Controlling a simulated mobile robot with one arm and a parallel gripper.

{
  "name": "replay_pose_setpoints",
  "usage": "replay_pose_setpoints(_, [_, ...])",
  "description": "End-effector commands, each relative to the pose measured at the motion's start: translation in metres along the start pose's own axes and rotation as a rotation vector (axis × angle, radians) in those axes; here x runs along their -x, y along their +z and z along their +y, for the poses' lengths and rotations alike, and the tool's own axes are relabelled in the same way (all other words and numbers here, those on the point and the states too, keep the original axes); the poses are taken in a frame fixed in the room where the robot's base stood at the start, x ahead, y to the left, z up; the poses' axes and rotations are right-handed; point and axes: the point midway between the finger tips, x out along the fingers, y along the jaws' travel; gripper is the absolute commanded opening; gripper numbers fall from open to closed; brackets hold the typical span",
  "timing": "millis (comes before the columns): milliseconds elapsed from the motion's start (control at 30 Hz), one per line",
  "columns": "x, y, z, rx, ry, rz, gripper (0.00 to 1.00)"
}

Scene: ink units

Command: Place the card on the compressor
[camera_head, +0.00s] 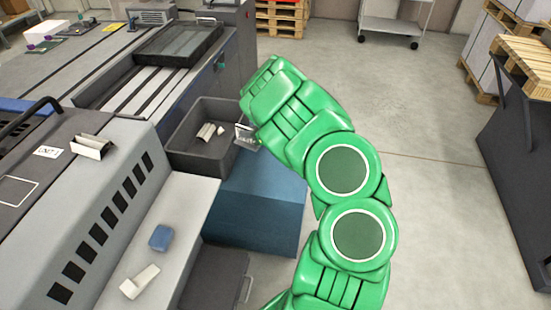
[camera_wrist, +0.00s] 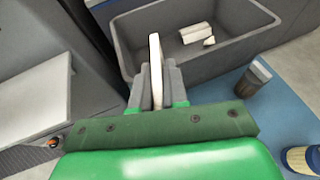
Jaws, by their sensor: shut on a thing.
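My gripper (camera_wrist: 156,82) is shut on a thin cream card (camera_wrist: 156,65), seen edge-on and upright between the fingers in the wrist view. In the head view my gripper (camera_head: 244,134) is at the right rim of a dark grey bin (camera_head: 183,163), and the held card is hardly distinguishable there. A small white card with dark lettering (camera_head: 47,152) lies on the grey machine at left. A small vented grey unit (camera_head: 151,12) stands at the back left; I cannot tell whether it is the compressor.
The bin (camera_wrist: 226,66) holds pale scraps (camera_wrist: 197,34). A dark jar (camera_wrist: 254,78) stands on the blue platform (camera_head: 250,205). A blue sponge (camera_head: 160,238) and a pale piece (camera_head: 140,281) lie on the light ledge (camera_head: 182,205).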

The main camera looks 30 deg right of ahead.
Motion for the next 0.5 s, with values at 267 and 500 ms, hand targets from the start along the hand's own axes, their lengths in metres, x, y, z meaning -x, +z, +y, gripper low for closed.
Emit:
replay_pose_setpoints(267, [0.035,-0.048,0.013,0.044,0.104,0.0,0.0])
replay_pose_setpoints(500, [0.069,-0.086,0.036,0.082,0.195,0.0,0.0])
